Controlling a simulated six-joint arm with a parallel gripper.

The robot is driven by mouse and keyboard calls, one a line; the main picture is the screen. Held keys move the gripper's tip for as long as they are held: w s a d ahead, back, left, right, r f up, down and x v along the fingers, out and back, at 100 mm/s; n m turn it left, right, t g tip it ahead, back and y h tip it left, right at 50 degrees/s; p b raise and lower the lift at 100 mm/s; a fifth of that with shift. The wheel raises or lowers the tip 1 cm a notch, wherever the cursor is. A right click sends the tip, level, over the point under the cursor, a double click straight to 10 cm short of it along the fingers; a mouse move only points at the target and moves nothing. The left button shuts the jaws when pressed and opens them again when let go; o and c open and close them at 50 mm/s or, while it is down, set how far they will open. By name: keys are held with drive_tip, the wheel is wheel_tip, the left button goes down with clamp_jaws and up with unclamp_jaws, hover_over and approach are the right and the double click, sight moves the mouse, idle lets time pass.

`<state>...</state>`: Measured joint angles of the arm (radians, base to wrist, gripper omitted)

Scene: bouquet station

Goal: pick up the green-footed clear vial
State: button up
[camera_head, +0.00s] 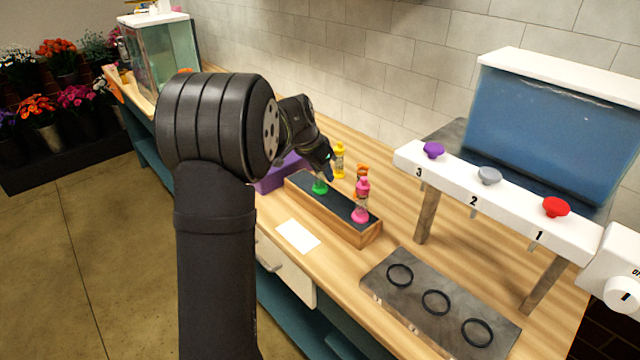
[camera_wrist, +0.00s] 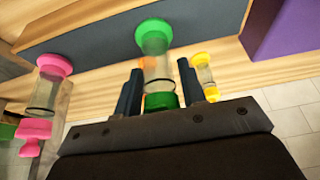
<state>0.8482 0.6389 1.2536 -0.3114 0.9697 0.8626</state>
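The green-footed clear vial stands in the wooden tray with a dark inlay; its green foot (camera_head: 320,187) shows below my gripper (camera_head: 327,171) in the head view. In the wrist view, the vial (camera_wrist: 158,67) lies between the two dark fingers of my gripper (camera_wrist: 161,82), with its green cap near the palm and its green foot against the tray inlay. The fingers stand on both sides of the glass, with a narrow gap visible at least on the right. My gripper looks open around it. In the head view the upper part of the vial is hidden by my gripper.
A pink-footed vial (camera_head: 361,203) stands at the tray's near end (camera_head: 368,236). Yellow (camera_head: 339,162) and orange (camera_head: 362,172) vials are behind the tray. A purple block (camera_head: 282,173) is beside it. A numbered dispenser (camera_head: 500,200) and a ringed grey plate (camera_head: 415,300) are at right.

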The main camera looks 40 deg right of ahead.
drive_tip(key=c, duration=0.7)
clamp_jaws()
drive_tip(key=shift+r, duration=0.1)
drive_tip(key=shift+r, duration=0.45)
drive_tip(key=r, duration=0.3)
drive_tip(key=shift+s+d+r, duration=0.1)
drive_tip(key=shift+s+r, duration=0.25)
drive_tip(key=shift+s, duration=0.05)
drive_tip(key=s+d+r, duration=0.1)
drive_tip(key=s+r, duration=0.5)
drive_tip(key=s, duration=0.4)
drive_tip(key=shift+s+d+r, duration=0.15)
drive_tip(key=shift+s, duration=0.25)
